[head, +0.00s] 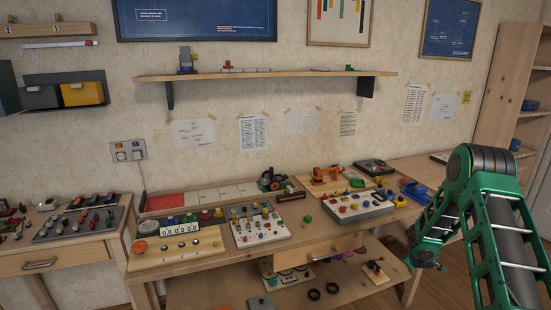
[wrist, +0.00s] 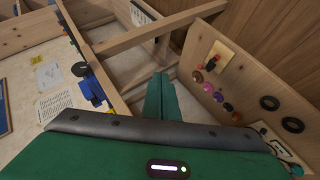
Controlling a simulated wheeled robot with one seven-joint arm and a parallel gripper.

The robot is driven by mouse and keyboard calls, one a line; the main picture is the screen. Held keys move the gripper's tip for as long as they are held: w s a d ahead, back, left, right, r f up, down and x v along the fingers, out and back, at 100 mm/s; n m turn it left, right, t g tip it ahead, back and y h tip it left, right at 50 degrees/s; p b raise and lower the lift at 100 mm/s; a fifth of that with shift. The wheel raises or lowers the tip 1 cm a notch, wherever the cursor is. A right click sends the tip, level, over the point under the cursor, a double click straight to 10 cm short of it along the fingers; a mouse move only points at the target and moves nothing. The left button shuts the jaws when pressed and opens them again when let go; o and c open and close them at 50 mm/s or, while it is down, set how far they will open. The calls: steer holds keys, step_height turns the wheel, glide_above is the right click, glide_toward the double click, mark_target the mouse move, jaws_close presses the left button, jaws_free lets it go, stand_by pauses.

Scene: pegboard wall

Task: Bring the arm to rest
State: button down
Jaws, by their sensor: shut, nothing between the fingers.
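My arm (head: 485,175) is folded at the right of the head view, bent at a dark joint, with green links on either side. Its lower end hangs in front of the right end of the workbench (head: 330,232). In the wrist view my gripper (wrist: 160,80) shows as two green fingers pressed together. Nothing is between them, and they touch nothing that I can see. The fingers cannot be made out clearly in the head view.
The bench holds several boards and parts, including a white board (head: 360,207) and a blue item (head: 414,190). The lower shelf (head: 225,290) carries black rings (head: 314,294) and a small board. A wooden shelving unit (head: 495,90) stands at the right. Floor shows beyond the bench's right end.

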steer(key=s+a+r+m+g+y, duration=0.15)
steer(key=s+r+m+g, duration=0.5)
steer(key=s+r, duration=1.6)
steer(key=s+a+r+m+g+y, duration=0.1)
steer(key=s+a, duration=0.4)
steer(key=s, duration=0.6)
steer(key=s+a+r+m+g+y, duration=0.1)
steer(key=s+a, duration=0.4)
steer(key=s, duration=0.6)
steer(key=s+a+r+m+g+y, duration=0.1)
steer(key=s+a+r+m, duration=0.3)
steer(key=s, duration=0.8)
steer(key=shift+a+g+y, duration=0.35)
steer(key=shift+a+y, duration=0.15)
steer(key=shift+y, duration=0.25)
steer(key=shift+r, duration=0.1)
